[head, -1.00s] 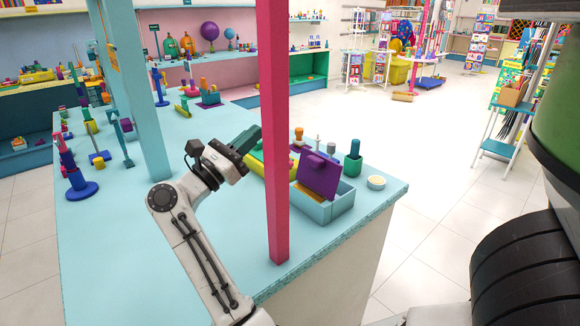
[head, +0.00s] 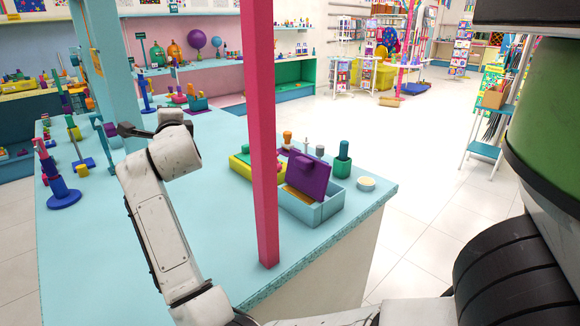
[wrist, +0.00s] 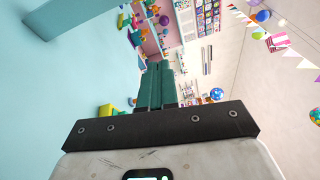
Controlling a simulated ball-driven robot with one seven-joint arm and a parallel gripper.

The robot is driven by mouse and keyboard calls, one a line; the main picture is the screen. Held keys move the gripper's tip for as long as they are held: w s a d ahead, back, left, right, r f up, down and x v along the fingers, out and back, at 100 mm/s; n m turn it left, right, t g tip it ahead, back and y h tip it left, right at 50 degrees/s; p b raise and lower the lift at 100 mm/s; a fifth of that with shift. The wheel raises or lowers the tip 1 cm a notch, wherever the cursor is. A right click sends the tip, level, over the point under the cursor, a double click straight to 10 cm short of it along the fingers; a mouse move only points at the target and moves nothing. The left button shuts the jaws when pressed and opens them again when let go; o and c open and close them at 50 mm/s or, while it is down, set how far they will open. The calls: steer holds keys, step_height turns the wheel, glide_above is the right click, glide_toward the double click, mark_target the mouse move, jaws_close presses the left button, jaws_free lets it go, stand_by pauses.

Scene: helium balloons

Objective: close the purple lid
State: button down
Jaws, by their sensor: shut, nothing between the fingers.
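The purple lid (head: 309,178) stands raised and tilted on the light blue box (head: 328,208) near the counter's right corner. The box is open, and a brown inside shows below the lid. My gripper (wrist: 155,72) shows its green fingers together and empty in the wrist view, pointing across the counter toward the shelves. The box and lid are not clear in the wrist view.
A pink post (head: 260,140) rises from the counter (head: 225,235) between my arm and the box. A yellow tray (head: 243,168), a green cup (head: 342,167) and a small bowl (head: 366,184) stand around the box. Clear counter lies left of the post.

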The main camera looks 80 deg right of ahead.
steer(key=s+d+f+m+g, duration=0.2)
steer(key=s+f+m+g, duration=0.15)
steer(key=s+g, duration=0.25)
steer(key=m+g+y, duration=0.3)
steer(key=m+g, duration=0.7)
steer(key=g, duration=0.3)
glide_toward(299, 166)
steer(key=shift+n, duration=0.25)
steer(key=p+x, duration=0.2)
steer(key=x, duration=0.4)
steer(key=shift+d+f, duration=0.1)
steer(key=shift+d, duration=0.15)
steer(key=shift+s+y, duration=0.15)
steer(key=shift+y, duration=0.15)
